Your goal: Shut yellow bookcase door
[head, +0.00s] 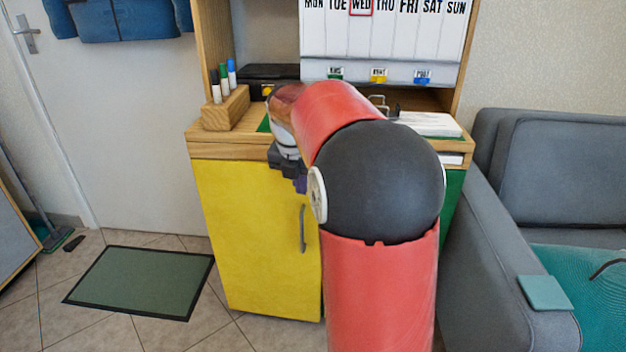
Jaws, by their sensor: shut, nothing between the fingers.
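The yellow bookcase door (250,235) is at the lower left of the wooden bookcase, upright, with a grey vertical handle (303,229) near its right edge. Its bottom edge slants down to the right, so it looks slightly ajar, but my arm hides part of its right side and I cannot tell the gap. My gripper (300,185) is small and dark, partly hidden behind my arm, in front of the door's upper right part and above the handle. It is shut and holds nothing. I cannot tell whether it touches the door.
A green door (453,205) shows right of my arm. A pen block (226,108) and a white weekday board (385,45) are on the bookcase. A grey sofa (485,235) stands close on the right. A green mat (140,281) lies on open floor at left.

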